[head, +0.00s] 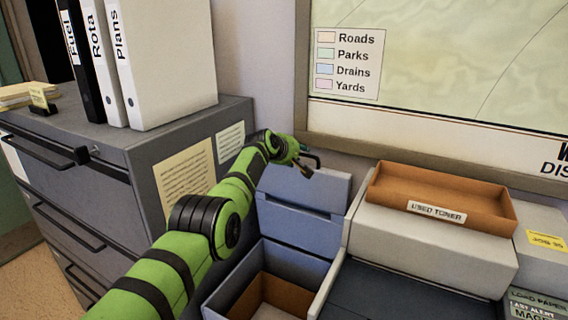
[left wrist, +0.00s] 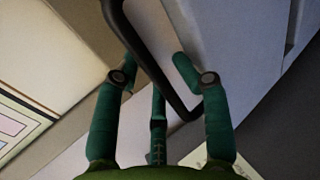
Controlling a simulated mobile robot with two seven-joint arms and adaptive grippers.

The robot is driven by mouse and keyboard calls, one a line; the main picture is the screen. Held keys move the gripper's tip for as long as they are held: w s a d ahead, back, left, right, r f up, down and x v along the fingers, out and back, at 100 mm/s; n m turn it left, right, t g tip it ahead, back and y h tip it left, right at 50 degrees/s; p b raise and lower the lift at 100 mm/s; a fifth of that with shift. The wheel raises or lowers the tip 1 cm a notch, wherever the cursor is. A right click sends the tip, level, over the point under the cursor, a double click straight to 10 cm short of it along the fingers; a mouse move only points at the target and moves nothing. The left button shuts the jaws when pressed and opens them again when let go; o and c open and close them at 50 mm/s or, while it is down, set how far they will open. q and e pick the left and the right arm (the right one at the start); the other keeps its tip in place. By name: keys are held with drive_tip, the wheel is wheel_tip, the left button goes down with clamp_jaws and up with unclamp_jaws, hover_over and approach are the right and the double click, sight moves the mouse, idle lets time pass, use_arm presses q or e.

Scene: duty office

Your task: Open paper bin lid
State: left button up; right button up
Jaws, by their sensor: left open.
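The paper bin (head: 228,291) is a blue-grey box with a brown inside, in the lower middle of the head view. Its top is open, and the blue lid (head: 303,222) stands raised at its back, near the wall. My left gripper (head: 305,167) is at the lid's upper edge, partly hidden by its own wrist. In the left wrist view the green fingers (left wrist: 156,76) are spread, with a dark bar handle (left wrist: 143,50) running between them. I cannot tell whether they touch it. My right gripper is in neither view.
A grey filing cabinet (head: 125,165) with binders stands left of the bin. A pale machine (head: 430,245) carrying a brown "Used toner" tray (head: 440,190) stands close on the right. A framed map (head: 450,70) hangs on the wall behind.

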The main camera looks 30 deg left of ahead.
use_arm(q)
drive_tip(key=shift+s+a, duration=0.1)
drive_tip(key=shift+s, duration=0.1)
drive_tip(key=s, duration=1.2)
drive_tip(key=shift+s+r, duration=0.2)
drive_tip(key=shift+s, duration=0.1)
drive_tip(key=shift+a, duration=0.15)
